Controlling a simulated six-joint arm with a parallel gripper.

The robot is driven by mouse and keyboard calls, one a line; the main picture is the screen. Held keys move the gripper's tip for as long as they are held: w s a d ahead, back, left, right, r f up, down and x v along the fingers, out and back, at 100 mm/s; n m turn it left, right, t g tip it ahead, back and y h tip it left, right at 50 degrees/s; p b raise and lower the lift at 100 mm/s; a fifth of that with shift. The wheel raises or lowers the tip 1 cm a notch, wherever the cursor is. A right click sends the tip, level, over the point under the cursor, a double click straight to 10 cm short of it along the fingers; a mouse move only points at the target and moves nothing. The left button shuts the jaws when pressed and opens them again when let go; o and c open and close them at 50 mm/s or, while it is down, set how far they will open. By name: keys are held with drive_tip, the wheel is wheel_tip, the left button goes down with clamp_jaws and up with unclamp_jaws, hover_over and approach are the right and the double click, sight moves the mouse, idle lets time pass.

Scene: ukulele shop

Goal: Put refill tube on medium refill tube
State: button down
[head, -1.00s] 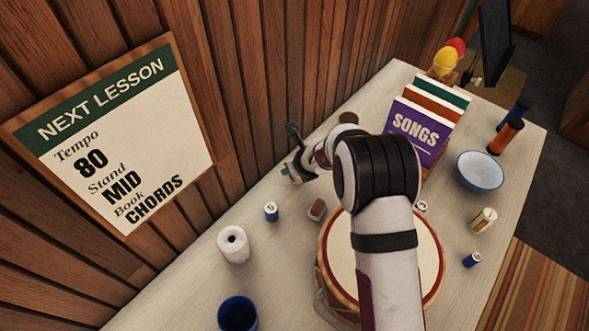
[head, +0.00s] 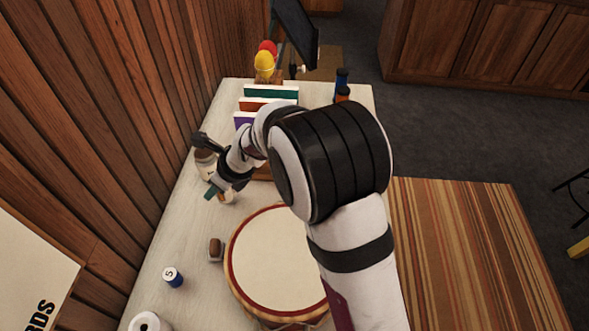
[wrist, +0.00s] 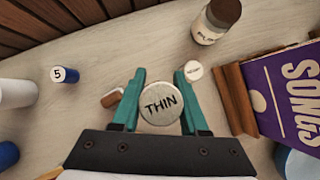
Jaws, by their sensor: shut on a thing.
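In the wrist view, my gripper (wrist: 160,98) is shut on a refill tube (wrist: 161,105). I see the tube from above, its round pale top marked THIN between the teal fingers. A smaller round white top (wrist: 194,71), with lettering too small to read surely but perhaps MEDIUM, stands on the table just beyond the right fingertip. The held tube appears apart from it and to its left in that picture. In the head view, my gripper (head: 208,190) is near the wall side of the table, left of my arm. The tube's lower end is hidden in the wrist view.
A brown-capped bottle (wrist: 215,20) stands beyond the fingertips. The SONGS book (wrist: 287,85) and its wooden holder (wrist: 236,97) are close on the right. A blue-sided tube marked 5 (wrist: 64,75) is at left. A drum (head: 275,260) takes up the table's middle.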

drive_tip(key=w+d+r+m, duration=0.1)
drive_tip(key=w+d+r, duration=0.1)
drive_tip(key=w+d, duration=0.6)
drive_tip(key=d+r+m+t+h, duration=0.1)
drive_tip(key=d+r+m, duration=0.15)
drive_tip(key=d, duration=1.45)
drive_tip(key=d+r+m+t+h, duration=0.1)
drive_tip(key=d+r+m, duration=0.15)
drive_tip(key=d, duration=1.45)
drive_tip(key=shift+n, duration=0.4)
drive_tip(key=w+a+f, duration=0.1)
drive_tip(key=a+f, duration=0.1)
drive_tip(key=a, duration=0.1)
drive_tip(key=w+a+f, duration=0.1)
drive_tip(key=w+a, duration=0.1)
drive_tip(key=a, duration=0.1)
drive_tip(key=w+a+f, duration=0.2)
drive_tip(key=a, duration=0.1)
drive_tip(key=shift+w+f, duration=0.25)
drive_tip(key=shift+f, duration=0.05)
drive_tip(key=shift+w+a+f, duration=0.1)
drive_tip(key=shift+a+f, duration=0.1)
drive_tip(key=shift+f, duration=0.9)
drive_tip(key=shift+w+a+f, duration=0.1)
drive_tip(key=shift+a+f, duration=0.05)
drive_tip(key=shift+f, duration=0.95)
drive_tip(key=shift+f, duration=0.1)
drive_tip(key=shift+c, duration=2.1)
unclamp_jaws()
